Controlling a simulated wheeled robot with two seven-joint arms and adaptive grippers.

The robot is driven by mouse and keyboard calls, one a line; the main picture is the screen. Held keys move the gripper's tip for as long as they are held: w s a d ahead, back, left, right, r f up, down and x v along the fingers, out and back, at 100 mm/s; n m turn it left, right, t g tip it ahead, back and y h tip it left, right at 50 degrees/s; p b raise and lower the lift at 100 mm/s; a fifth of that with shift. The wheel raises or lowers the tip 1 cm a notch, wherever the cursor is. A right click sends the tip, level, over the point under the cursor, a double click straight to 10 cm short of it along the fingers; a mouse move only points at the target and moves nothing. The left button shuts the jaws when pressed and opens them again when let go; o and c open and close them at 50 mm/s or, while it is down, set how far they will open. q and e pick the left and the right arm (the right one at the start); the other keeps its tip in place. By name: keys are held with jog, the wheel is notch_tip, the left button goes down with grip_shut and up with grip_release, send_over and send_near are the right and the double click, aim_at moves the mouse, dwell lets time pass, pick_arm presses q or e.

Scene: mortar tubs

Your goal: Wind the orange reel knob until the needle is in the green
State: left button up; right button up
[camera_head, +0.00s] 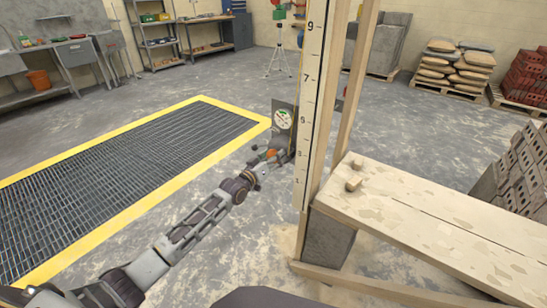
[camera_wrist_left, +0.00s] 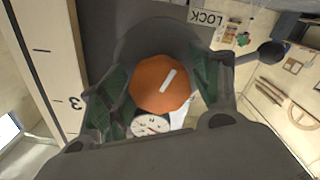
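The orange reel knob (camera_wrist_left: 160,84), faceted with a white pointer mark, sits in the middle of the left wrist view. My left gripper (camera_wrist_left: 161,86) has its green-padded fingers on either side of the knob, and they appear to press on it. In the head view, my left gripper (camera_head: 268,157) reaches the knob (camera_head: 271,153) below a round white gauge (camera_head: 283,119) with a green patch; its needle is too small to read. A small white dial (camera_wrist_left: 150,126) with a reddish needle shows below the knob in the wrist view, partly covered. My right gripper is out of view.
A tall numbered scale board (camera_head: 310,100) stands just right of the reel. A wooden plank bench (camera_head: 430,220) with small wood blocks is at the right. A yellow-edged floor grating (camera_head: 120,165) lies left. A "LOCK" label (camera_wrist_left: 207,18) and dark ball-ended lever (camera_wrist_left: 272,52) are near the knob.

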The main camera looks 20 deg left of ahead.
pick_arm(q)
jog(key=shift+o, duration=0.3)
jog(key=shift+r, duration=0.1)
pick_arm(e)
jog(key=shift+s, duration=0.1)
pick_arm(q)
jog(key=shift+s, duration=0.1)
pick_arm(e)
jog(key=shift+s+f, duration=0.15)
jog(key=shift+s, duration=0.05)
pick_arm(q)
jog(key=shift+s+a, duration=0.1)
jog(key=v, duration=1.1)
jog(key=shift+s, duration=0.3)
jog(key=shift+a, duration=0.1)
dwell(0.7)
